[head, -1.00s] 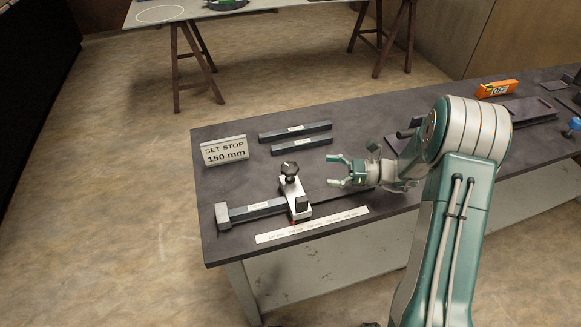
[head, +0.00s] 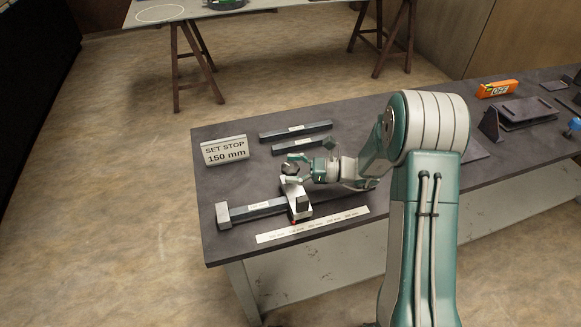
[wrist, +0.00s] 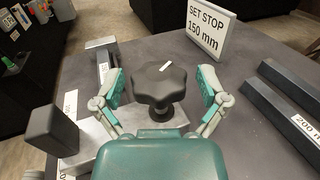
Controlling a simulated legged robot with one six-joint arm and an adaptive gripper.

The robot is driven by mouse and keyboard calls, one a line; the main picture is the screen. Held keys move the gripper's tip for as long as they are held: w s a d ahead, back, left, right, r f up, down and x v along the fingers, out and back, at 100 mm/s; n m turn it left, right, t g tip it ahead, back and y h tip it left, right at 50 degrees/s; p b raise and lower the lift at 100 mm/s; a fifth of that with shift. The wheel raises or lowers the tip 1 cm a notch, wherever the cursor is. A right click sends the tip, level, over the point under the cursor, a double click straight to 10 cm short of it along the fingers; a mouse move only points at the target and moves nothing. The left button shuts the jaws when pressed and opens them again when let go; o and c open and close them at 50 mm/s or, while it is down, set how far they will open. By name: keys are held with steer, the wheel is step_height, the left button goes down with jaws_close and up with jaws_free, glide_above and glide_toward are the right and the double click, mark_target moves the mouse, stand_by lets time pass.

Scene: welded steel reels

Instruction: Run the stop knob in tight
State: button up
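The black lobed stop knob (wrist: 158,82) stands on the silver sliding stop (head: 298,207), which sits across the steel bar (head: 250,210). My gripper (head: 288,170) is at the knob, reaching in from the right in the head view. In the wrist view my gripper (wrist: 162,88) is open, with one finger on each side of the knob and a visible gap on both sides. A sign (head: 226,151) reading "SET STOP 150 mm" stands behind the bar. A white marked scale strip (head: 312,225) lies in front.
Two dark bars (head: 296,131) lie behind the stop on the bench. A dark block (wrist: 48,130) rises at the left in the wrist view. An orange box (head: 497,88) and dark steel pieces (head: 525,110) are at the bench's right.

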mark_target(290, 165)
steer(key=c, duration=0.6)
steer(key=shift+m+t, duration=0.4)
steer(key=shift+t, duration=0.2)
steer(key=shift+m+t+h, duration=0.8)
steer(key=shift+m+t, duration=0.5)
steer(key=shift+t, duration=0.6)
steer(key=shift+m+t+h, duration=0.8)
steer(key=shift+m+t, duration=0.5)
steer(key=shift+t, duration=0.6)
steer(key=o, duration=1.1)
step_height(290, 165, up, 10)
steer(key=shift+a+f, duration=0.1)
